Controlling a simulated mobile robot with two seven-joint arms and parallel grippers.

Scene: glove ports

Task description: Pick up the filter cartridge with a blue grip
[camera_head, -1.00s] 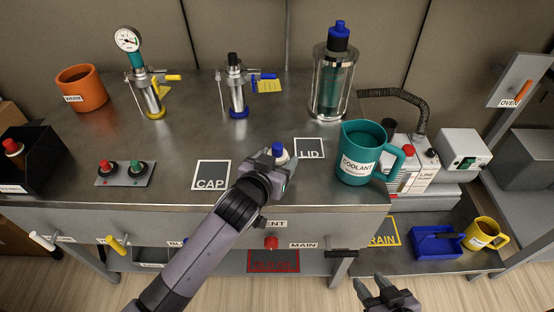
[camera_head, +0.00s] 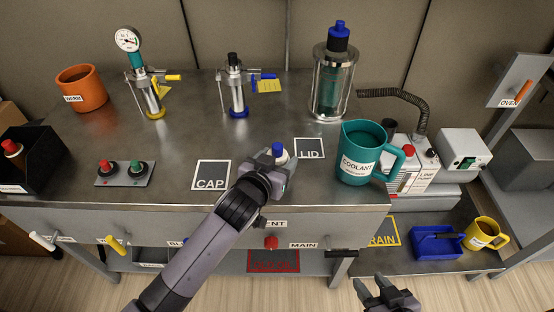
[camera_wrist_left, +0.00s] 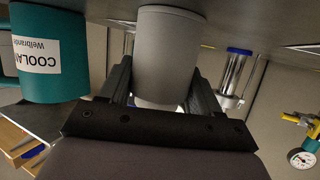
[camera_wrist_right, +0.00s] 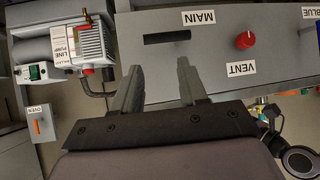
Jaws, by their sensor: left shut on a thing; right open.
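A pale cylinder with a blue top, which looks like the filter cartridge with a blue grip (camera_head: 278,150), stands upright near the front of the workbench, between the CAP and LID mats. My left gripper (camera_head: 283,162) is shut on this cartridge. In the left wrist view its grey body (camera_wrist_left: 165,50) sits between the two fingers, and its far end is at or very near the bench top; I cannot tell whether it touches. My right gripper (camera_head: 388,292) is open and empty, low in front of the bench. It also shows in the right wrist view (camera_wrist_right: 160,88).
A teal coolant jug (camera_head: 356,168) stands right of my left gripper. Behind are a glass housing with a blue top (camera_head: 332,85) and two small valve columns. The CAP mat (camera_head: 211,166) and LID mat (camera_head: 309,140) are bare. A black bin (camera_head: 35,160) stands left.

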